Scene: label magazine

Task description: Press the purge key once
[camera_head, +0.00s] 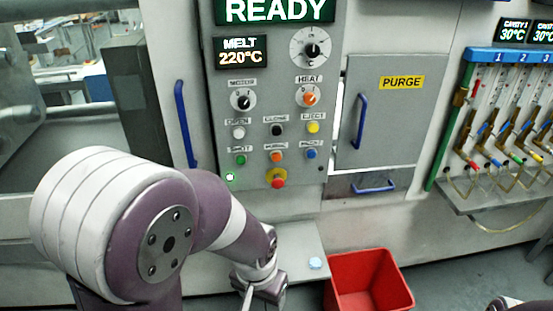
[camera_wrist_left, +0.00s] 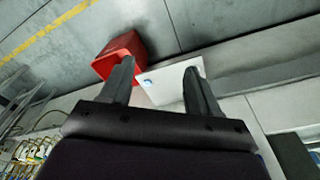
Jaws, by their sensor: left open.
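The control panel (camera_head: 226,130) stands upright in the middle of the head view. The orange button (camera_head: 276,156) in its lower row sits under a small label that seems to read PURGE. A green button (camera_head: 240,160) is to its left and a blue one (camera_head: 311,154) to its right. My left gripper (camera_head: 262,296) is low in the head view, below the panel and apart from the buttons. In the left wrist view its two fingers (camera_wrist_left: 158,72) are spread with nothing between them. My right gripper is out of view.
A red emergency button (camera_head: 278,179) sits just below the orange one. A door (camera_head: 385,125) with a yellow PURGE sign is on the right. A red bin (camera_head: 368,284) stands beside a grey ledge (camera_head: 305,240) bearing a small pale-blue piece (camera_head: 315,263). The READY display (camera_head: 276,11) is lit.

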